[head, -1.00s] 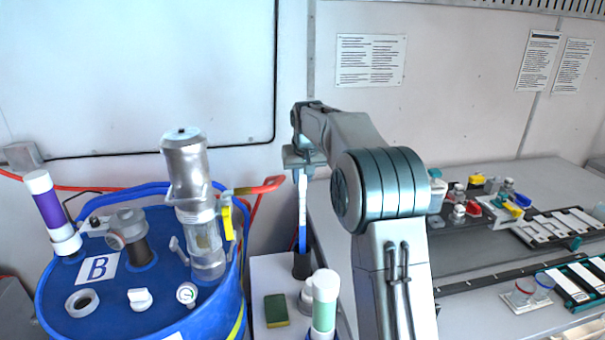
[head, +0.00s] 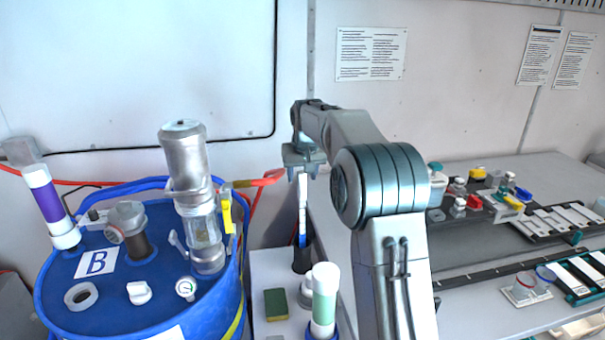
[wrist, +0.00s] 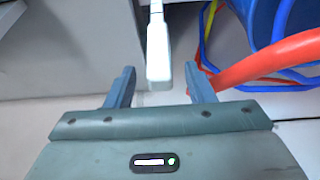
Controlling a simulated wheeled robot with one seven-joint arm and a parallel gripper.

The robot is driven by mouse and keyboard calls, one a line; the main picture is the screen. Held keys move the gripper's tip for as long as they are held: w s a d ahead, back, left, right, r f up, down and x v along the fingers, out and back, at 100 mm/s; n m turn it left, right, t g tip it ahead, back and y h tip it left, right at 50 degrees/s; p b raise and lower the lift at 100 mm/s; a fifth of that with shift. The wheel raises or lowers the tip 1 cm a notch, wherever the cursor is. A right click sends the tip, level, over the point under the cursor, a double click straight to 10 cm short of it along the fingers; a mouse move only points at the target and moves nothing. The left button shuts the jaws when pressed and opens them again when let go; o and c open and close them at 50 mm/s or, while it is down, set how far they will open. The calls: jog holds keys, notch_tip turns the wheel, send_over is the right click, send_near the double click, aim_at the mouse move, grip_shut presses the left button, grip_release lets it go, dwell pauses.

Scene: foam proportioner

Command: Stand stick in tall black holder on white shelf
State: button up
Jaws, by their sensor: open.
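The stick (head: 302,207), white with a blue lower part, stands upright with its lower end in the tall black holder (head: 302,259) on the white shelf (head: 268,270). My gripper (head: 303,168) is over the stick's upper end, pointing down. In the wrist view the fingers of my gripper (wrist: 161,82) are apart. The stick's white end (wrist: 158,55) lies between them, with a visible gap on each side. The holder's inside is hidden in the head view.
A blue drum (head: 120,290) with a clear-and-metal cylinder (head: 195,200) stands left of the shelf. A red-orange handle (head: 262,181) juts toward the stick. A green sponge (head: 276,304) and a white-green bottle (head: 325,295) are on the shelf's front. A cluttered bench lies right.

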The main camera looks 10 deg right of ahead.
jog(key=b+v, duration=0.1)
jog(key=v, duration=1.3)
dwell(0.3)
jog(key=s+f, duration=0.5)
jog(key=s, duration=0.7)
jog(key=s+f, duration=0.6)
jog(key=s, duration=0.7)
jog(key=s+f+g, duration=0.1)
jog(key=s+f, duration=0.5)
jog(key=s, duration=0.6)
jog(key=shift+s, duration=0.15)
jog(key=shift+f, duration=0.15)
